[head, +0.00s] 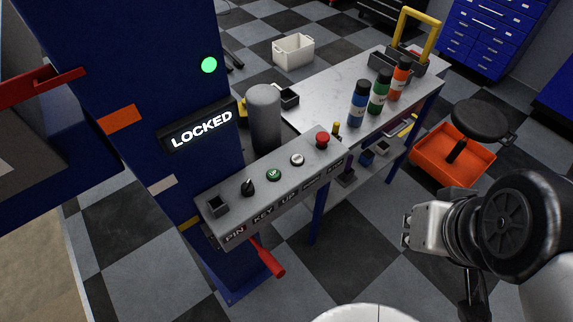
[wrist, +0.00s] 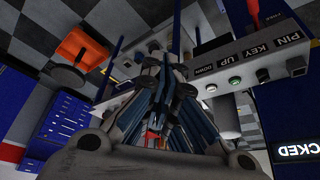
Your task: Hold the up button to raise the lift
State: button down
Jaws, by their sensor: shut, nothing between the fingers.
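The green up button (head: 274,174) sits on the sloping grey control panel (head: 232,216), above the UP label. It also shows in the wrist view (wrist: 235,82), where the panel is upside down. A black key switch (head: 248,188) is on its left and a white button (head: 297,159) on its right. A LOCKED sign (head: 201,131) is lit on the blue lift column (head: 150,75), with a green lamp (head: 209,65) above. My gripper (head: 408,232) is shut and empty, well to the right of the panel and apart from it. Its fingers fill the middle of the wrist view (wrist: 158,75).
A red stop knob (head: 322,140) is at the panel's right end, and a red lever (head: 268,258) hangs below. A grey cylinder (head: 263,115) stands behind the panel. A bench (head: 335,80) holds several bottles. An orange tray (head: 460,170) and stool stand behind my arm.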

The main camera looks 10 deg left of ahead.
jog(key=shift+w, duration=0.1)
jog(key=w+r+n+t+h+p, duration=0.15)
jog(key=w+n+p, duration=0.3)
jog(key=w, duration=0.85)
jog(key=w+a+n+t+y+p, duration=0.1)
jog(key=w+a+n+t+y, duration=0.1)
jog(key=w+a+n, duration=0.5)
jog(key=n+g+y+p, duration=0.4)
jog(key=n+y, duration=0.4)
jog(key=n, duration=0.2)
send_over(272, 176)
notch_tip(272, 176, down, 9)
jog(key=shift+a+f+h, duration=0.1)
jog(key=shift+h, duration=0.15)
jog(key=shift+f+b, duration=0.15)
jog(key=shift+b, duration=0.2)
notch_tip(272, 176, down, 8)
jog(key=b, duration=0.8)
jog(key=shift+f, duration=0.25)
